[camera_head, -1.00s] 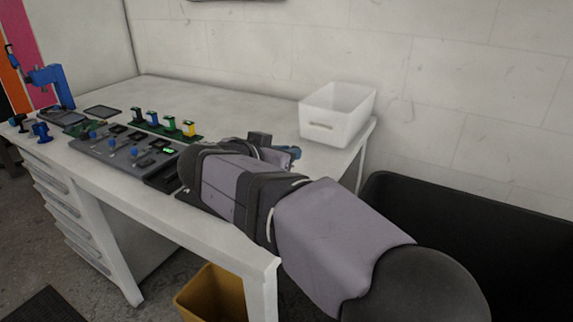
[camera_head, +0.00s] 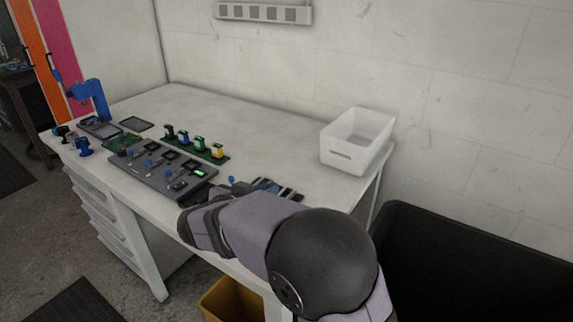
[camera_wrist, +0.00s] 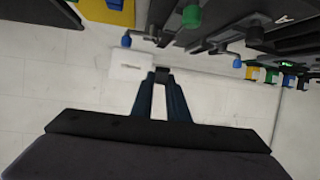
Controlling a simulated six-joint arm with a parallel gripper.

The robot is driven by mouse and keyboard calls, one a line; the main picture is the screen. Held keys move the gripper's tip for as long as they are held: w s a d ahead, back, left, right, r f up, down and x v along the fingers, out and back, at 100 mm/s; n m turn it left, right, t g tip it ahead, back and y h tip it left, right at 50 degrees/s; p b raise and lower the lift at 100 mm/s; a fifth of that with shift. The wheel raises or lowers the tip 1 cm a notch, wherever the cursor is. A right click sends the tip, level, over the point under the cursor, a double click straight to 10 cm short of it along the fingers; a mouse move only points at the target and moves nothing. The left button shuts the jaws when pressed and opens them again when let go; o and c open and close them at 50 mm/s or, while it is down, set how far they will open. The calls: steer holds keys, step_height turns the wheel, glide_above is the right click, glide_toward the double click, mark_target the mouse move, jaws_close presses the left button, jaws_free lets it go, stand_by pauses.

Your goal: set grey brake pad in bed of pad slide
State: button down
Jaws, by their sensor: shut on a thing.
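My gripper (camera_wrist: 160,80) is shut on a small dark grey block, which I take for the grey brake pad (camera_wrist: 161,74), at its fingertips in the wrist view. In the head view my gripper (camera_head: 272,189) is low over the bench's front right part, partly behind my arm, and the pad is hard to make out there. A dark grey fixture panel (camera_head: 135,177) with blue-knobbed levers stands left of my gripper. Dark fixtures with knobs (camera_wrist: 190,16) also fill the top of the wrist view, apart from the pad. I cannot tell which part is the pad slide.
A white bin (camera_head: 343,153) stands at the bench's back right; it also shows in the wrist view (camera_wrist: 127,66). A green board (camera_head: 206,152) with coloured holders lies behind the panel. A blue press (camera_head: 91,92) stands far left. The bench (camera_head: 275,135) is clear behind my gripper.

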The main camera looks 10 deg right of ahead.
steer(key=w+a+f+p, duration=0.1)
steer(key=a+p, duration=0.1)
steer(key=w+a+f+p, duration=0.1)
steer(key=a+f+p, duration=0.1)
steer(key=w+a+f+p, duration=0.1)
steer(key=a+p, duration=0.1)
steer(key=shift+w+a+f, duration=0.2)
steer(key=shift+w+a, duration=0.1)
steer(key=shift+w, duration=0.05)
steer(key=shift+m+g+h, duration=0.3)
steer(key=shift+m+h, duration=0.1)
steer(key=shift+h, duration=0.1)
steer(key=w+r, duration=0.1)
steer(key=w+a+r, duration=0.1)
steer(key=r, duration=0.1)
steer(key=shift+w+a, duration=0.1)
steer(key=shift+w, duration=0.2)
steer(key=shift+r, duration=0.15)
steer(key=shift+m+g, duration=0.4)
steer(key=shift+f, duration=2.05)
steer(key=shift+f+b, duration=1)
steer(key=shift+b, duration=0.3)
